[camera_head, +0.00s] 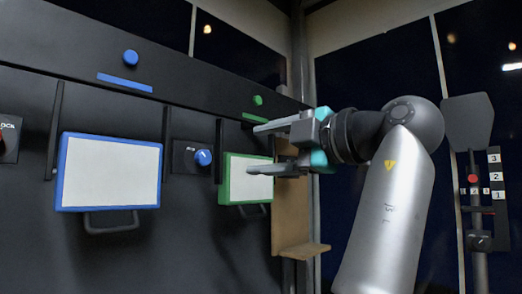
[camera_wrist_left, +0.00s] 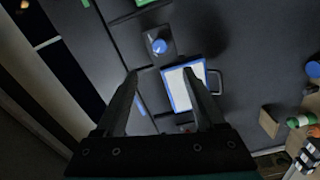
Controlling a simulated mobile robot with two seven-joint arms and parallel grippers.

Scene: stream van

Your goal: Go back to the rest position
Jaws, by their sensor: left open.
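My left gripper (camera_head: 254,149) is open in the head view, pointing left, with nothing between its fingers. Its fingertips overlap the green-framed white panel (camera_head: 236,184) in the picture; I cannot tell whether they touch it. In the left wrist view the two dark fingers of the left gripper (camera_wrist_left: 168,80) stand wide apart. The tip of the right-hand finger overlaps a blue-framed white panel (camera_wrist_left: 176,92) there. My right gripper is in neither view.
A dark wall carries a blue-framed panel (camera_head: 110,173) with a handle, a blue knob (camera_head: 203,158), a blue button (camera_head: 131,57) and a green button (camera_head: 257,100). A wooden ledge (camera_head: 303,250) is below the gripper. A stand with numbered plates (camera_head: 495,176) is at right.

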